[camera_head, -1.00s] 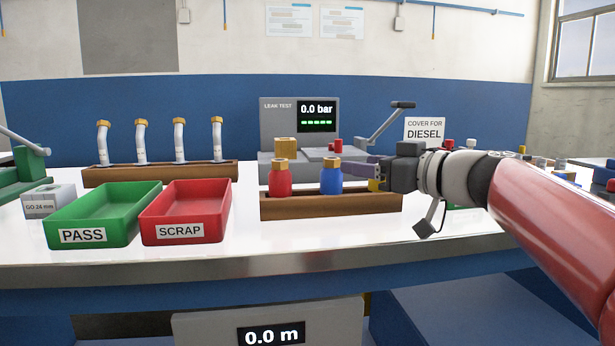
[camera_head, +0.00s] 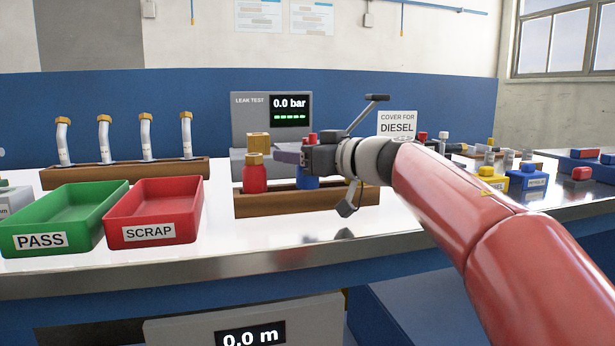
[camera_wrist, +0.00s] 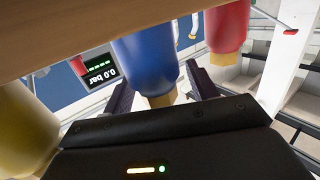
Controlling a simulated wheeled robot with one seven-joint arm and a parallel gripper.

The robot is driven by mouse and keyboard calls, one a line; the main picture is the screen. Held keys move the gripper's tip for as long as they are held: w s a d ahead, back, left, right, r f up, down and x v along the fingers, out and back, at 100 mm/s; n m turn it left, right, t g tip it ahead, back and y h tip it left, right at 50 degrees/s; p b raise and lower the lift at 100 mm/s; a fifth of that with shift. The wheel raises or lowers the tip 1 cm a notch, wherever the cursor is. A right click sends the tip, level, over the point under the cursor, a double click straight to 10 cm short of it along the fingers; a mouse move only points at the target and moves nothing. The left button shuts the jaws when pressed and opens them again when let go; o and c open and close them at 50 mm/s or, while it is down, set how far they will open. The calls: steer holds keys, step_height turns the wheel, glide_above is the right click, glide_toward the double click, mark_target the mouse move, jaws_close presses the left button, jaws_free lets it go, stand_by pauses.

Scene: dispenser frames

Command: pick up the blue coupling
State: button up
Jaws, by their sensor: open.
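The blue coupling (camera_head: 307,183) stands in the wooden rack (camera_head: 262,207), its top hidden behind my gripper (camera_head: 290,156) in the head view. In the wrist view the blue coupling (camera_wrist: 147,58) and its brass end lie between the two dark, spread fingers of my gripper (camera_wrist: 160,86). My gripper is open around it. Whether either finger touches it I cannot tell.
A red coupling (camera_head: 255,178) stands left of the blue one in the rack. A yellow coupling (camera_wrist: 25,130) is close on the other side. The leak tester (camera_head: 250,122) is behind. Green PASS (camera_head: 65,235) and red SCRAP (camera_head: 152,233) trays sit left.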

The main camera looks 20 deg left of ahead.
jaws_close()
steer(key=shift+r, duration=0.15)
